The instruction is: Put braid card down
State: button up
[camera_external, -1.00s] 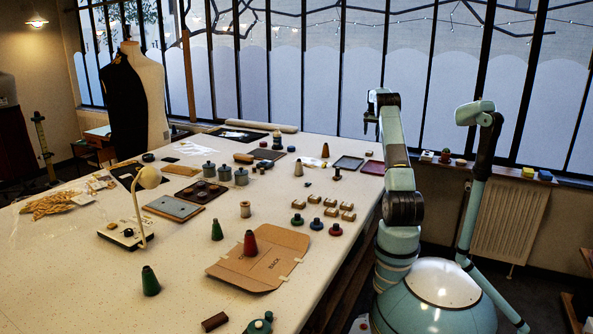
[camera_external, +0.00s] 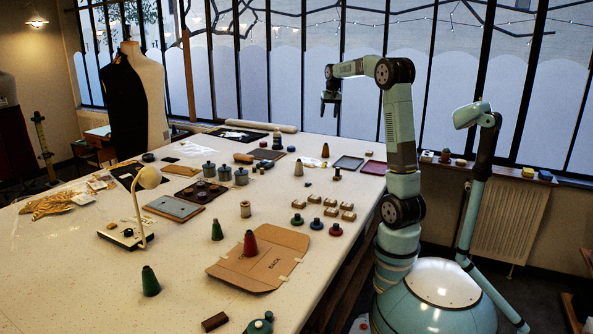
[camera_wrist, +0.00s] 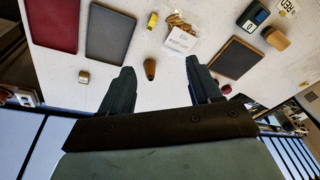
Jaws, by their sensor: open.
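A white card with tan braid (camera_wrist: 180,40) on it lies flat on the white table in the wrist view, beyond my fingertips and a little right of centre. Small print shows on the card but is not surely readable. I cannot make the card out with certainty in the external view. My gripper (camera_external: 330,97) is open and points down, high above the far right part of the table. In the wrist view its two fingers (camera_wrist: 155,88) are spread with nothing between them held; the table shows through the gap.
A dark cone (camera_wrist: 150,68) stands near the card; a dark board (camera_wrist: 235,57) lies to its right. A grey tray (camera_wrist: 108,32) and a red tray (camera_wrist: 50,22) lie left.

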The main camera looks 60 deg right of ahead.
jog(key=s+a+r+n+t, duration=0.1)
jog(key=s+a+n, duration=0.25)
jog(key=a, duration=0.95)
jog(key=s+a+n+t, duration=0.15)
jog(key=s+a, duration=0.35)
jog(key=a, duration=0.7)
jog(key=s+a+f+n, duration=0.3)
jog(key=s+a+f, duration=0.1)
jog(key=s+a, duration=0.3)
jog(key=s+a+f+n+t+y, duration=0.1)
jog(key=s+a+f+n, duration=0.1)
jog(key=s+a+f, duration=0.2)
jog(key=s+a, duration=0.2)
jog(key=s, duration=0.2)
jog(key=shift+a+n, duration=0.4)
